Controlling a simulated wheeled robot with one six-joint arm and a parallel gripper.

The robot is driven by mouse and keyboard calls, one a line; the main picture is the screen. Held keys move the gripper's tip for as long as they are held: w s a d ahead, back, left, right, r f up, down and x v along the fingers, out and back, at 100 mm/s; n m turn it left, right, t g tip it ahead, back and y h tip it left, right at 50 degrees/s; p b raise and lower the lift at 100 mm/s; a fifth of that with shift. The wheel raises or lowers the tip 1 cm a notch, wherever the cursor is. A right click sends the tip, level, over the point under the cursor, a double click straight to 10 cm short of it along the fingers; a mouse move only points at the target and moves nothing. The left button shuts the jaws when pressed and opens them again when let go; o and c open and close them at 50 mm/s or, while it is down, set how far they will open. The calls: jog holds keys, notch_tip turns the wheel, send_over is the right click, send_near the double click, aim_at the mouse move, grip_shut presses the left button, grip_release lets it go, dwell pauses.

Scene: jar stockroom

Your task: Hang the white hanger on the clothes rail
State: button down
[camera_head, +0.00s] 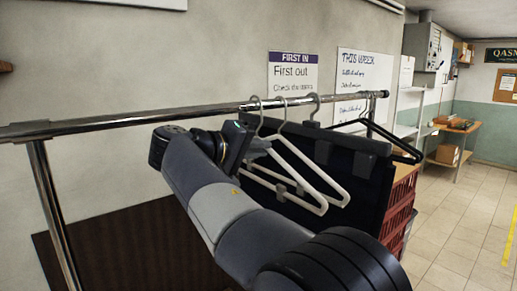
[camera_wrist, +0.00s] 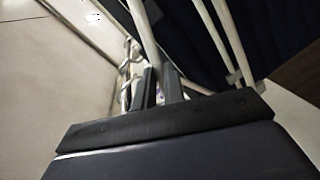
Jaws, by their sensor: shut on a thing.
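My gripper (camera_head: 258,148) is at the rail's middle, just below it, shut on the white hanger (camera_head: 285,195). In the wrist view a pale bar of the hanger (camera_wrist: 144,38) runs up from between the two fingers (camera_wrist: 157,88). The nearest metal hook (camera_head: 257,106) stands at the chrome clothes rail (camera_head: 170,114), its top at or over the bar; I cannot tell if it bears weight there. A second white hanger (camera_head: 318,165) hangs right beside it, partly overlapping, and also shows in the wrist view (camera_wrist: 213,40). My arm hides part of the held hanger.
A black hanger (camera_head: 395,142) is near the rail's right end. Red crates (camera_head: 400,200) stand behind. The rail's left half is bare.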

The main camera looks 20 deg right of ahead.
jog(key=c, duration=1.4)
grip_release()
jog(key=b+v, duration=0.2)
jog(key=v, duration=0.8)
jog(key=shift+s+a, duration=0.2)
jog(key=shift+a, duration=0.15)
jog(key=shift+r, duration=0.1)
jog(key=p+x, duration=0.2)
jog(key=x, duration=0.8)
jog(key=shift+w+d+r, duration=0.15)
jog(key=shift+d+r, duration=0.05)
jog(key=shift+d, duration=0.15)
jog(key=shift+f, duration=0.1)
